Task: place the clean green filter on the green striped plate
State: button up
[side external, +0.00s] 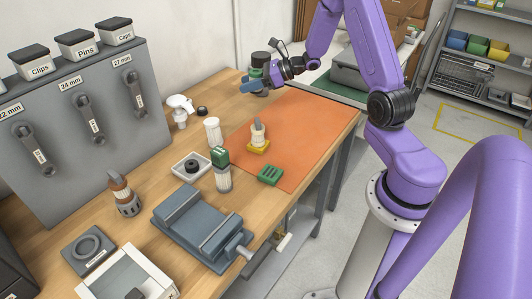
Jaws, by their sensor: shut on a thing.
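The green striped plate (270,175) is a small green block with dark stripes. It lies bare on the orange mat's near left edge. My gripper (256,84) is at the far end of the bench, shut on a dark-topped piece (260,58) with a green band. The fingers hide part of it, and I cannot tell whether it is the clean green filter or whether it touches the bench. A pale cylinder with a green block-shaped top (221,157) stands upright left of the striped plate.
A yellow plate (258,147) bears a cream and grey piece on the orange mat (310,125). A white cylinder (212,132), a white tray (191,167) and a blue-grey vise (200,228) stand nearby. The mat's right side is clear.

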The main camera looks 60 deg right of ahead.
notch_tip(320, 180, up, 2)
jog(key=shift+r, duration=0.25)
jog(key=s+a+n+g+y, duration=0.45)
jog(key=s+a, duration=0.35)
jog(key=a, duration=0.3)
jog(key=n+g+y, duration=0.2)
jog(key=n+g, duration=0.5)
send_over(266, 177)
jog(key=shift+h, duration=0.25)
jog(key=shift+d+f, duration=0.1)
jog(key=shift+f, duration=6.35)
jog(key=shift+f, duration=0.15)
jog(key=o, duration=1)
jog(key=shift+o, duration=0.2)
